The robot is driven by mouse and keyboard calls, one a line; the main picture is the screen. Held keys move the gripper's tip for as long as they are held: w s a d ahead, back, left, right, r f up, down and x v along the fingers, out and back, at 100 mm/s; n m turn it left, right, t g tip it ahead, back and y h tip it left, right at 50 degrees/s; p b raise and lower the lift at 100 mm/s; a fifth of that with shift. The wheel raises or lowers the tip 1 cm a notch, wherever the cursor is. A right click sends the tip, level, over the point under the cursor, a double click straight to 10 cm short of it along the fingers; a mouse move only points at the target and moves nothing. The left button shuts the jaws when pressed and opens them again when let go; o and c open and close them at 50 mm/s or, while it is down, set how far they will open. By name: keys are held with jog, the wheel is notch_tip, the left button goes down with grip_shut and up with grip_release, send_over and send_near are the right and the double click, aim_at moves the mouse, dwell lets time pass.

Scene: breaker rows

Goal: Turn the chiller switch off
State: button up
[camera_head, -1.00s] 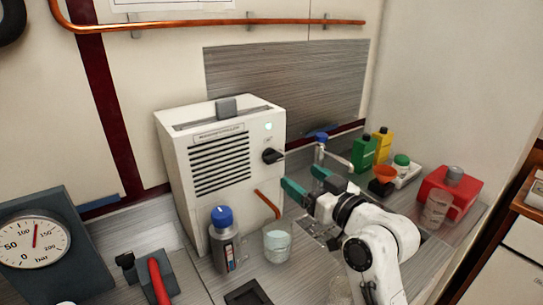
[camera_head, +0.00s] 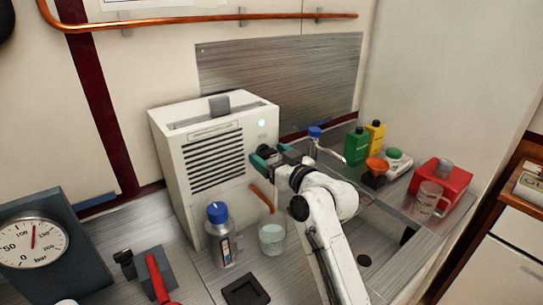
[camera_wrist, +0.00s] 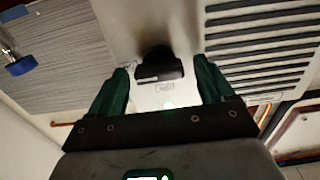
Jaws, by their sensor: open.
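The chiller (camera_head: 215,160) is a white box with dark vent slats, standing on the bench against the back wall. A small pale green light (camera_head: 262,123) glows on its front. Its black switch knob (camera_wrist: 160,66) sits between and just beyond my open fingertips in the wrist view; in the head view my gripper mostly hides it. My gripper (camera_head: 271,156) has green fingers and is at the chiller's front, right of the slats. In the wrist view the fingers (camera_wrist: 163,82) stand apart on either side of the knob. I cannot tell whether they touch it.
A blue-capped bottle (camera_head: 220,235) and a glass beaker (camera_head: 271,238) stand in front of the chiller, left of my arm. Green (camera_head: 356,146) and yellow (camera_head: 376,136) bottles, an orange funnel (camera_head: 377,166) and a red box (camera_head: 440,184) stand to the right. A pressure gauge (camera_head: 30,245) is far left.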

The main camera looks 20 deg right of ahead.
jog(key=shift+c, duration=0.2)
jog(key=c, duration=1)
